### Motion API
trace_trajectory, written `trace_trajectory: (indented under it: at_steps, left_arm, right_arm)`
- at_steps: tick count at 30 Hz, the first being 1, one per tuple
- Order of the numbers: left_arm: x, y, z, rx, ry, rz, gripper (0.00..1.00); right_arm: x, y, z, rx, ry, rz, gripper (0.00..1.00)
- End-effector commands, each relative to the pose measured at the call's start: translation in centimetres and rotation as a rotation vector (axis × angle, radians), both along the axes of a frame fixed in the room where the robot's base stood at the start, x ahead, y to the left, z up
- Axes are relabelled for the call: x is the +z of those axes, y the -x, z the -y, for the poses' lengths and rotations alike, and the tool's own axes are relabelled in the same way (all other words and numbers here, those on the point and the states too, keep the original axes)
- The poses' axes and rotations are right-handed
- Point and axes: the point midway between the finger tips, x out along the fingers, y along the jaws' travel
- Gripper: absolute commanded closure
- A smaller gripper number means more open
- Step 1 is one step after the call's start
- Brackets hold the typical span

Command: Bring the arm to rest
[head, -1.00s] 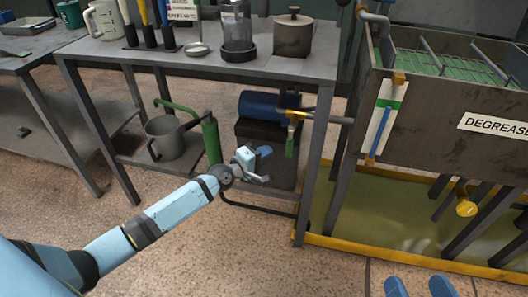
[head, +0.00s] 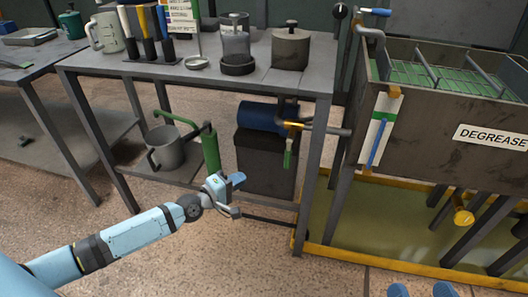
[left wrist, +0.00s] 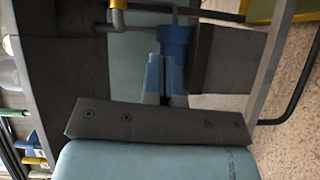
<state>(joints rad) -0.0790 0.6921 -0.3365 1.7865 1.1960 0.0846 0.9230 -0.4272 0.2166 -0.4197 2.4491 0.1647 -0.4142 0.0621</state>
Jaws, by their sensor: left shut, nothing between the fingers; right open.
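My left arm (head: 130,236) reaches in from the lower left in the head view. Its gripper (head: 238,179) is in front of the workbench's lower shelf, with nothing held. In the left wrist view the two blue fingers (left wrist: 164,86) are together and empty. My right gripper (head: 420,290) shows only as two blue fingertips at the bottom edge of the head view. They are apart, with nothing seen between them; the rest of that arm is out of view.
A workbench (head: 110,62) carries a lidded pot (head: 291,48) and a grey pitcher (head: 104,33). Below are a grey watering can (head: 168,150), a green cylinder (head: 210,150) and a blue motor (head: 261,116). A degreaser tank (head: 440,110) stands right. Floor (head: 235,262) is open in front.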

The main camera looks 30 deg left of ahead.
Motion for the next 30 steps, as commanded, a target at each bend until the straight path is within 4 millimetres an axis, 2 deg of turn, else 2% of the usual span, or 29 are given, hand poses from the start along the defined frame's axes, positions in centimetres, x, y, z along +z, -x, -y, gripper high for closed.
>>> trace_trajectory:
  at_steps: [6, 8, 11, 15, 18, 21, 24, 30]
  left_arm:
    - [0.1, 0.3, 0.6, -0.009, -0.01, 0.005, 1.0]
    - [0.3, 1.0, 1.9, -0.027, -0.038, 0.021, 1.0]
    - [1.2, 3.3, 6.1, -0.087, -0.134, 0.076, 1.0]
    - [4.7, 8.5, 13.9, -0.176, -0.364, 0.24, 1.0]
    - [8.0, 11.8, 17.9, -0.194, -0.53, 0.366, 1.0]
    - [11.1, 14.3, 20.5, -0.183, -0.678, 0.472, 1.0]
    - [14.3, 16.4, 22.1, -0.15, -0.812, 0.558, 1.0]
    - [20.4, 19.6, 23.2, -0.044, -1.075, 0.679, 1.0]
  right_arm:
    - [0.1, 0.0, -0.1, -0.001, -0.005, 0.0, 0.18]
    - [0.4, 0.0, -0.1, -0.003, -0.007, 0.005, 0.18]
    - [1.0, 0.0, 0.0, -0.008, -0.015, 0.019, 0.18]
    - [2.3, 0.0, 0.1, -0.019, -0.033, 0.052, 0.18]
    - [3.1, 0.1, 0.2, -0.027, -0.046, 0.076, 0.18]
    - [3.8, 0.1, 0.2, -0.034, -0.056, 0.096, 0.18]
    - [4.4, 0.2, 0.3, -0.039, -0.064, 0.115, 0.18]
    - [5.6, 0.3, 0.4, -0.049, -0.082, 0.149, 0.18]
